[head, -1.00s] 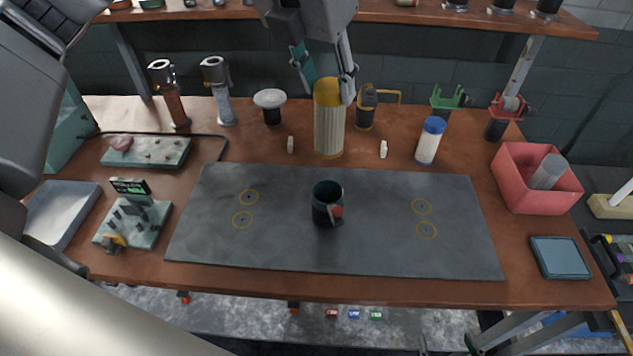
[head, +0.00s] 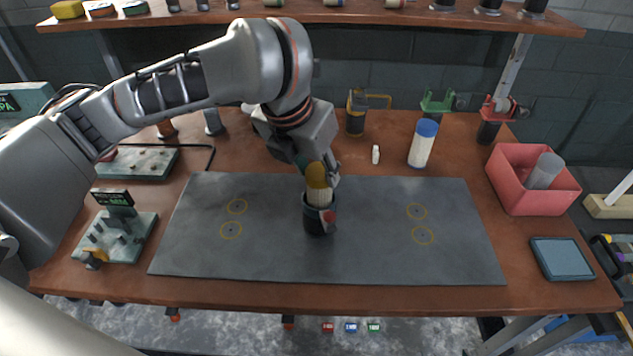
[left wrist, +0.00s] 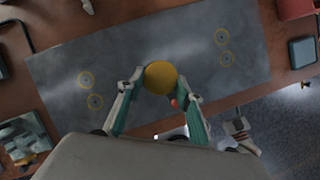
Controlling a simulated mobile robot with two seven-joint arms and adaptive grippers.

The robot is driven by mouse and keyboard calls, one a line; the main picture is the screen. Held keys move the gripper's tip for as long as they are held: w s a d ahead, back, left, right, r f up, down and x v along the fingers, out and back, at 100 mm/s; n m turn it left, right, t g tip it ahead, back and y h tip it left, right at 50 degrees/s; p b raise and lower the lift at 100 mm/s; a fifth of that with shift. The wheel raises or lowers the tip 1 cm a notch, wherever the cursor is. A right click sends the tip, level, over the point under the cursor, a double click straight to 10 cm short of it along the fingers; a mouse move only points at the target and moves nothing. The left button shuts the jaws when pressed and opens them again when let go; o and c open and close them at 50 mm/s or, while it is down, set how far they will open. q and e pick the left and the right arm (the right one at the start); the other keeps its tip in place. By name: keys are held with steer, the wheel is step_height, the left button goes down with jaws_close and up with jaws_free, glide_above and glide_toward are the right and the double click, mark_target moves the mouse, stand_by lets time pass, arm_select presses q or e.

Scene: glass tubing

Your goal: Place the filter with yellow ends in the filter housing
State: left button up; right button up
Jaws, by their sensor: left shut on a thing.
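The filter with yellow ends (head: 319,194) stands upright over the dark filter housing (head: 317,221) in the middle of the grey mat. Its lower part is hidden inside the housing's opening, and its yellow top and some of its pale pleated body show above the rim. My left gripper (head: 322,176) reaches in from the left and is shut on the filter near its yellow top. In the left wrist view the yellow end (left wrist: 161,77) sits between the two fingertips. The housing has a red part on its side. My right gripper is not in view.
The grey mat (head: 400,260) is clear around the housing. A white tube with a blue cap (head: 422,143), a yellow-handled holder (head: 357,112) and a red bin (head: 530,195) stand behind and to the right. A small device (head: 120,236) sits at left.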

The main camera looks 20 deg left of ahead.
mark_target(319, 194)
arm_select(q)
step_height(319, 194, down, 3)
steer(key=shift+f+b, duration=0.1)
steer(key=shift+b, duration=0.3)
steer(key=o, duration=1.3)
